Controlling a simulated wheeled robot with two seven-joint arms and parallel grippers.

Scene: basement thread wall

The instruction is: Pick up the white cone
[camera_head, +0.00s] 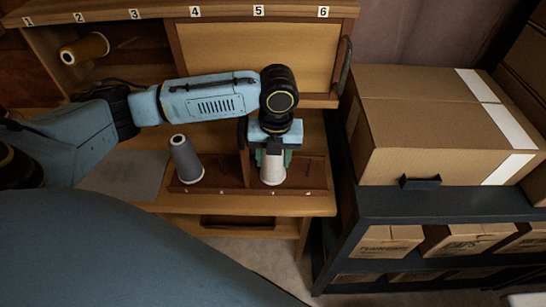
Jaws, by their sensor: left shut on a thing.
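The white cone (272,170) stands upright on the right part of a dark brown wooden rack (312,172). My left gripper (273,152) points down over it and is shut on its upper part. The cone's top is hidden between the fingers. The cone's base appears to be at the rack's surface; I cannot tell whether it touches. My right gripper is not in view.
A grey cone (186,158) stands on the rack's left part, beyond an upright divider (243,150). A tan spool (85,48) lies in the numbered shelf (150,10) behind. A cardboard box (430,125) sits on a dark shelf unit (425,205) at right.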

